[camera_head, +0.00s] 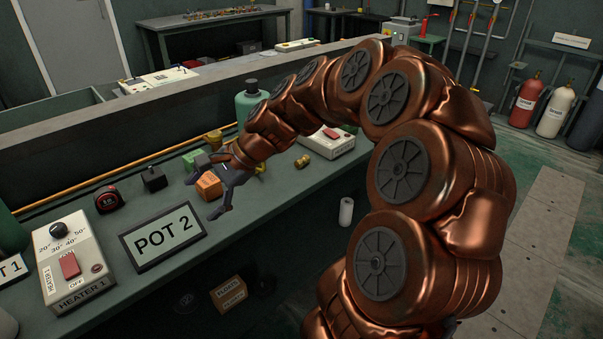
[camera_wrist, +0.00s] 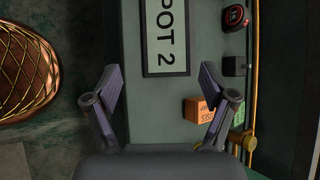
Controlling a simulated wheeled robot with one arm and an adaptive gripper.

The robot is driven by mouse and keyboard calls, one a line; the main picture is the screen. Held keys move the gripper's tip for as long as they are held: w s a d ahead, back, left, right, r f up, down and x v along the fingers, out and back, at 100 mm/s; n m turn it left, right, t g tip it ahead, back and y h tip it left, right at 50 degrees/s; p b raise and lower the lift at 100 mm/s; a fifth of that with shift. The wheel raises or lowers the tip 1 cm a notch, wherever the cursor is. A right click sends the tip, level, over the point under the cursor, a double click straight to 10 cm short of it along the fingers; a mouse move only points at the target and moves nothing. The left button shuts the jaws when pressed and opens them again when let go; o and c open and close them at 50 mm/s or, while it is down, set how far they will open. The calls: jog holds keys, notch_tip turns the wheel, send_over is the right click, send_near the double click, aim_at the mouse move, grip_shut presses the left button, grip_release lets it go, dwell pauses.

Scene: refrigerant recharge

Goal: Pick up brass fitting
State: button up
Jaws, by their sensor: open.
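A small brass-coloured fitting (camera_head: 302,161) lies on the green bench, right of my wrist and in front of the right-hand heater box in the head view. Another brass-coloured piece (camera_head: 213,138) stands near the back of the bench; a brass piece also shows at the lower right of the wrist view (camera_wrist: 249,143), partly hidden. I cannot tell for certain which is the task's fitting. My gripper (camera_head: 205,198) is open and empty above the bench, near the POT 2 sign; its spread fingers show in the wrist view (camera_wrist: 160,85) with bare bench between them.
The POT 2 sign (camera_head: 162,237), orange block (camera_head: 208,185), green block (camera_head: 191,160), black cube (camera_head: 153,179) and tape measure (camera_head: 109,198) surround the gripper. The Heater 1 box (camera_head: 75,265) is at left. A yellow pipe (camera_head: 95,186) runs along the back. A green bottle (camera_head: 252,97) stands behind my arm.

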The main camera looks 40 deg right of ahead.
aim_at(303, 159)
jog(key=w+d+f+m+t+h+b, duration=0.1)
jog(key=d+m, duration=0.3)
jog(key=d, duration=0.5)
jog(key=w+d+f+m+t+h+b, duration=0.1)
jog(key=w+d+f+m+t+b, duration=0.1)
jog(key=d, duration=0.8)
jog(key=w+d+f+m+t+h+b, duration=0.1)
jog(key=w+d+f+m+t+b, duration=0.1)
jog(key=d+m, duration=0.6)
jog(key=shift+w+d+f+t, duration=0.1)
jog(key=shift+d+f+t, duration=0.8)
jog(key=shift+d+f, duration=0.25)
jog(key=s+d+f+m+h, duration=0.1)
jog(key=d, duration=0.2)
jog(key=d+f+m+b, duration=0.1)
jog(key=d, duration=0.2)
jog(key=s+d+f+m+t+h, duration=0.1)
jog(key=d+m, duration=0.1)
jog(key=d, duration=0.1)
jog(key=shift+s+h+b, duration=0.3)
jog(key=shift+d+f, duration=0.1)
jog(key=shift+d, duration=0.15)
jog(key=shift+x, duration=1.15)
jog(key=x, duration=0.2)
jog(key=b+x, duration=0.1)
jog(key=x, duration=0.1)
jog(key=shift+w+d+f, duration=0.15)
jog(key=shift+f, duration=0.1)
jog(key=shift+w+f, duration=0.1)
jog(key=shift+w, duration=0.3)
